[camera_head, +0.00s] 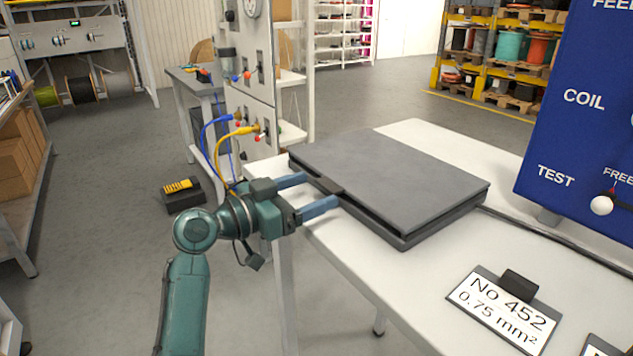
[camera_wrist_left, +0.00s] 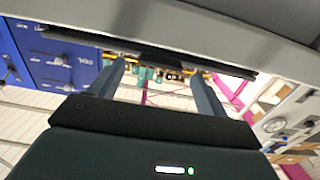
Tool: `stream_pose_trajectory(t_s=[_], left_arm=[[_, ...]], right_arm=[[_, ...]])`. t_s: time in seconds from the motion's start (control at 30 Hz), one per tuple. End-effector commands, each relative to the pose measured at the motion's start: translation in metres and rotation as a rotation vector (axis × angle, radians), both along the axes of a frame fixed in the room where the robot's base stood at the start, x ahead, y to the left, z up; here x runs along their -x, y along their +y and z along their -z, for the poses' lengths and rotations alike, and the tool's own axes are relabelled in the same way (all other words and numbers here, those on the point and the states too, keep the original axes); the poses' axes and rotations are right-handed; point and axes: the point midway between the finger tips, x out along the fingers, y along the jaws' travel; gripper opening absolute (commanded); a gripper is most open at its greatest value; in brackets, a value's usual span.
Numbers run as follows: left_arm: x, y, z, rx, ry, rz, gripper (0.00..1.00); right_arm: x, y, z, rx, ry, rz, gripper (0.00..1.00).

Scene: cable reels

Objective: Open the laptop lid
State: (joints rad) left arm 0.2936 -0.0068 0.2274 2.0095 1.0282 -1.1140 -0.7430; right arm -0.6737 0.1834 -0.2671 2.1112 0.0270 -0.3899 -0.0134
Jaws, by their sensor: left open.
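A grey laptop (camera_head: 395,178) lies on the white table, its lid down with a dark gap between lid and base along the near side. My left gripper (camera_head: 324,190) is at the laptop's left front edge, its two blue fingers open and pointing at that edge. In the left wrist view the open fingers (camera_wrist_left: 160,82) reach up toward the laptop's edge (camera_wrist_left: 150,52), which runs across the top. I cannot tell whether the fingers touch the laptop. My right gripper is in neither view.
The white table (camera_head: 395,290) holds a sign (camera_head: 500,308) reading No 452 at the front right. A blue panel (camera_head: 585,130) with a white-knobbed lever stands at the right. A test panel (camera_head: 250,90) with blue and yellow cables rises behind my left gripper.

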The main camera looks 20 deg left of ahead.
Motion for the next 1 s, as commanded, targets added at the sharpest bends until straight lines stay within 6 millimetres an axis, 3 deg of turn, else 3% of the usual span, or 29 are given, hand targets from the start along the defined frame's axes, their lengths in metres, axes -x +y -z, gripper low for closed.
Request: stream_pose_trajectory(t_s=[0.2,0.5,1.0], left_arm=[[-0.015,-0.012,0.0,0.002,0.001,0.0,0.76],[-0.017,-0.013,0.001,-0.001,0.001,-0.001,0.76],[-0.017,-0.013,0.001,0.0,0.001,-0.001,0.36]], right_arm=[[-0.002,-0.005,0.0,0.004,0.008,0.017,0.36],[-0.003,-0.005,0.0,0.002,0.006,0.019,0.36],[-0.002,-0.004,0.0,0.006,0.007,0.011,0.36]])
